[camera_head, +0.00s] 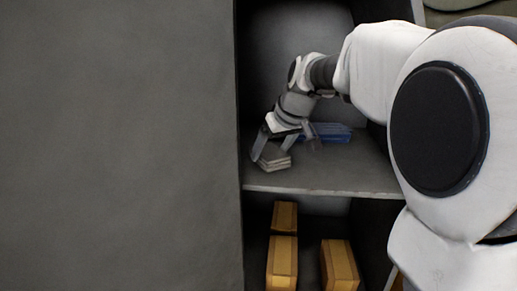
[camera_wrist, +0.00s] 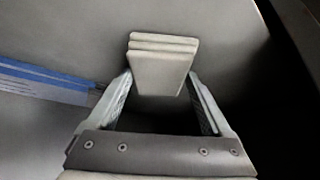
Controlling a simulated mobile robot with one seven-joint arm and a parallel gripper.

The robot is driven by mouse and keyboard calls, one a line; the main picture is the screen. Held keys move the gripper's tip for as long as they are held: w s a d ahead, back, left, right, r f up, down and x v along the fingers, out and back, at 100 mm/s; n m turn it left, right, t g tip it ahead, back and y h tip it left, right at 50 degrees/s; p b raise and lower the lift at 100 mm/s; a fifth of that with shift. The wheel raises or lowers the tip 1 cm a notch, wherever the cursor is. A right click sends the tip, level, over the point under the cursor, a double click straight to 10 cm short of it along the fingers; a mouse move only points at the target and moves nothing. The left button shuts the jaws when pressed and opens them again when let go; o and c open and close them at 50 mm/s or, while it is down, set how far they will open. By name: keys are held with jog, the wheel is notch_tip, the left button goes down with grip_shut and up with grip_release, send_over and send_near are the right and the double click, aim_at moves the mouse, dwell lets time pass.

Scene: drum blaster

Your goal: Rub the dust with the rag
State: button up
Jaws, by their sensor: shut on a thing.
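The rag (camera_head: 274,158) is a folded, layered beige-grey cloth at the left front of the shelf. My gripper (camera_head: 272,149) reaches down to it and is shut on it. In the wrist view the rag (camera_wrist: 158,70) sits between the two fingers of my gripper (camera_wrist: 159,85), with its stacked folds at the far end. I cannot tell whether the rag touches the shelf surface. I cannot make out the dust in either view.
A blue object (camera_head: 328,132) lies on the shelf behind the gripper; its blue strips (camera_wrist: 40,78) show at the left in the wrist view. The shelf board (camera_head: 325,183) has a front edge. Below stand several yellow-brown boxes (camera_head: 283,262). A grey panel (camera_head: 120,145) fills the left.

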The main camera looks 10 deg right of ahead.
jog(key=shift+r+p, duration=2.35)
jog(key=shift+r, duration=0.75)
notch_tip(320, 180, up, 3)
jog(key=shift+f+p, duration=0.1)
jog(key=shift+p, duration=1.05)
